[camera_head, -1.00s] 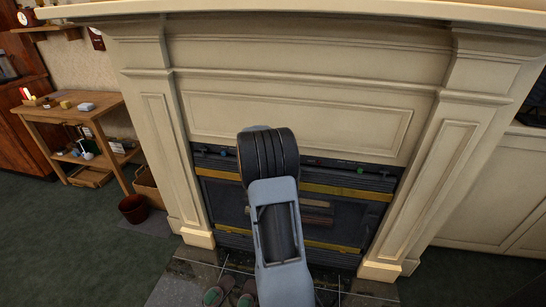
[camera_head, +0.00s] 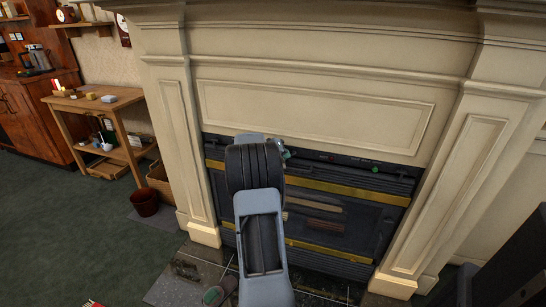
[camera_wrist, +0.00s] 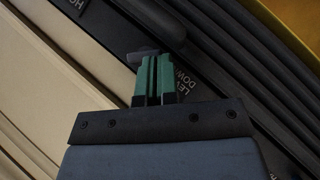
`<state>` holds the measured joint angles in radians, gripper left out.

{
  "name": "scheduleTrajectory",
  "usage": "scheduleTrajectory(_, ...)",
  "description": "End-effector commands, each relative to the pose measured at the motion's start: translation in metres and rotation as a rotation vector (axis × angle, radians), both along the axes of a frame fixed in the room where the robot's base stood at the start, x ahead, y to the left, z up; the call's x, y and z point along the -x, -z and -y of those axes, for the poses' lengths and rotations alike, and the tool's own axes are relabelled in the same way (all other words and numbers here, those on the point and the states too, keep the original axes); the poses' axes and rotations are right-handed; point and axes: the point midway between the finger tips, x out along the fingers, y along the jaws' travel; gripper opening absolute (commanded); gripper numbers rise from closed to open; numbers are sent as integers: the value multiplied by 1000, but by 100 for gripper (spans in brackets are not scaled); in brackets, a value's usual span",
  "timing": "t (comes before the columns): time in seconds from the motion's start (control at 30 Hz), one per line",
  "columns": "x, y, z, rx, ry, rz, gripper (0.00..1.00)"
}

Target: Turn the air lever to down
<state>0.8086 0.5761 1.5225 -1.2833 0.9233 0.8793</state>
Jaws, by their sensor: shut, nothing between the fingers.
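The air lever seems to be the dark piece (camera_wrist: 141,55) just past my fingertips in the wrist view; its exact position is hard to read against the dark strip. My gripper (camera_wrist: 157,60) is shut, its green fingers together and empty, close against that dark piece; I cannot tell whether they touch. A label reading "LEV… DOWN" (camera_wrist: 186,80) lies to the right of the fingers. In the head view my gripper (camera_head: 286,153) shows small at the stove's top strip, mostly hidden by my arm. The stove (camera_head: 345,225) is dark with yellow bars, set in the fireplace.
The cream mantel surround (camera_head: 315,100) frames the stove, with a pillar on each side. A green knob (camera_head: 375,169) sits farther right on the top strip. A wooden side table (camera_head: 100,104) and a brown pot (camera_head: 144,202) stand left. Open carpet lies at lower left.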

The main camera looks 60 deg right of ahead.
Motion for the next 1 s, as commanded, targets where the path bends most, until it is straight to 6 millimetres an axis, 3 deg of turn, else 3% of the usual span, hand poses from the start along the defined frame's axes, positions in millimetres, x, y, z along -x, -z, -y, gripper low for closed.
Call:
scheduleTrajectory(0.37,4,2,1,-6,8,-5,0)
scheduleTrajectory(0.73,1,-14,0,-2,2,-2,0)
scheduleTrajectory(1.0,-21,-37,-16,2,-9,-4,0)
